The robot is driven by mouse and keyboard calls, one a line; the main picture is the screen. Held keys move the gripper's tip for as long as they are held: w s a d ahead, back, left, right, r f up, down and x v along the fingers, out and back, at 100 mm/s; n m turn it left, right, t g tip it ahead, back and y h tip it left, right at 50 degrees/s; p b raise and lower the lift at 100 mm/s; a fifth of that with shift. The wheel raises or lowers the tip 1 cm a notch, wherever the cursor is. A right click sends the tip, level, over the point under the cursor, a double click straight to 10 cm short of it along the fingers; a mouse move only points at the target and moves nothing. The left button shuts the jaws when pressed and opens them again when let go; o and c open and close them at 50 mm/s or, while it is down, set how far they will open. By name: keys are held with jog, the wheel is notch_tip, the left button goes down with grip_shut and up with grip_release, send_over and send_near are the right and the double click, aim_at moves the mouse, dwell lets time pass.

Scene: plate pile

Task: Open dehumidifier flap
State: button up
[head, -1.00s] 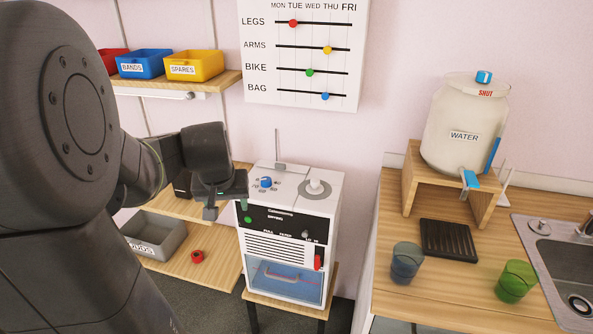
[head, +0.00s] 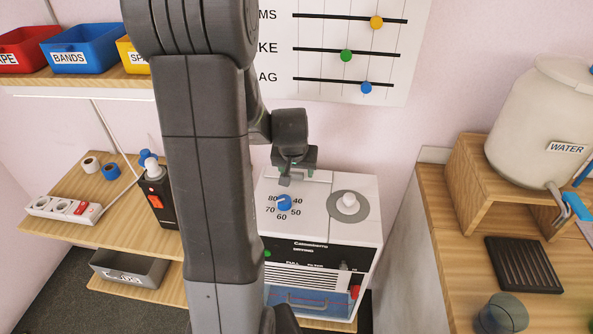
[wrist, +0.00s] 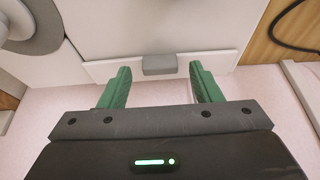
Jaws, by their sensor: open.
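My arm blocks the middle left of the head view. A wooden counter (head: 440,225) with a water dispenser (head: 535,110) and a black tray (head: 522,265) stands on the right. Shelves with bins, a power strip (head: 62,207) and a black device (head: 157,200) are on the left.

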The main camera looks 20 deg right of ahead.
jog(key=shift+w+d+f, duration=0.1)
jog(key=shift+w+f, duration=0.05)
jog(key=shift+f, duration=0.4)
jog(key=shift+c, duration=0.5)
jog(key=c, duration=0.9)
jog(key=r+g+p, duration=0.1)
jog(key=p, duration=0.2)
jog(key=shift+w+d+r+y, duration=0.1)
jog(key=shift+w+r+y, duration=0.1)
jog(key=shift+y, duration=0.1)
jog(key=shift+w+d+r+g+y+p, duration=0.1)
jog(key=shift+w+d+g+y+p, duration=0.15)
jog(key=shift+g+p, duration=0.5)
jog(key=shift+w+y+p, duration=0.1)
jog(key=shift+y+p, duration=0.15)
jog(key=shift+p, duration=0.4)
